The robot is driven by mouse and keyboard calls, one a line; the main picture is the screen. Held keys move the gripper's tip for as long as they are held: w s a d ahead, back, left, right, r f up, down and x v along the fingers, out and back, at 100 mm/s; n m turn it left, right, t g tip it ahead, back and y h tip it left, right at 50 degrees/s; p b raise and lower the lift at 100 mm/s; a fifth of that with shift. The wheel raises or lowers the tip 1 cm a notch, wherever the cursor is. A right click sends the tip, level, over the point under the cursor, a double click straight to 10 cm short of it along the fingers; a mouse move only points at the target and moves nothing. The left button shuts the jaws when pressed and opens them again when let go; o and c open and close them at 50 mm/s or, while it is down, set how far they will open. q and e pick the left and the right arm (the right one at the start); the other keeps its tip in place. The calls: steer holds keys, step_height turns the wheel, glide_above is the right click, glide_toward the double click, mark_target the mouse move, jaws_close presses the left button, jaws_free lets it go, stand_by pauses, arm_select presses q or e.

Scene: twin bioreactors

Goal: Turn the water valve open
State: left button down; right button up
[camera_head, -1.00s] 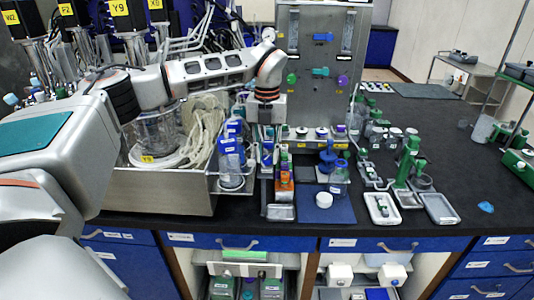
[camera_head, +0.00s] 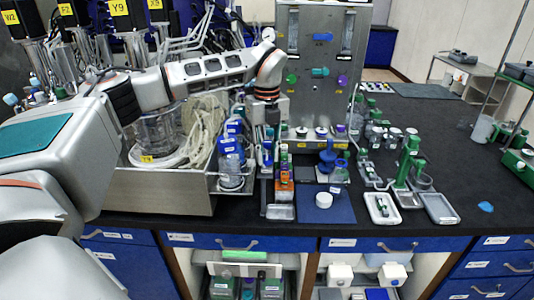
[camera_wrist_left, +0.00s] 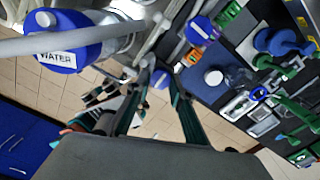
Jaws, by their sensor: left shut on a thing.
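My left gripper (camera_head: 268,138) hangs fingers down at the middle of the bench, between the steel tray and the upright steel panel. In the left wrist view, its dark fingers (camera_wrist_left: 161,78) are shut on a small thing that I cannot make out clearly. A blue cap marked WATER (camera_wrist_left: 62,45) shows at the upper left there, with a grey tube across it, apart from the fingers. Blue-capped bottles (camera_head: 231,147) stand left of the gripper in the head view. I cannot pick out the water valve for certain. My right gripper is in neither view.
The steel panel (camera_head: 309,92) with coloured valves stands behind the gripper. A steel tray (camera_head: 160,192) with tubing is at the left. A blue mat (camera_head: 338,208) with a white lid lies at the front. Green stands (camera_head: 406,165) are on the right; the bench's far right is clearer.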

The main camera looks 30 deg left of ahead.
mark_target(267, 158)
arm_select(q)
steer(key=c, duration=1.8)
jaws_free()
steer(key=shift+r, duration=0.1)
step_height(267, 158, up, 12)
steer(key=shift+f, duration=0.1)
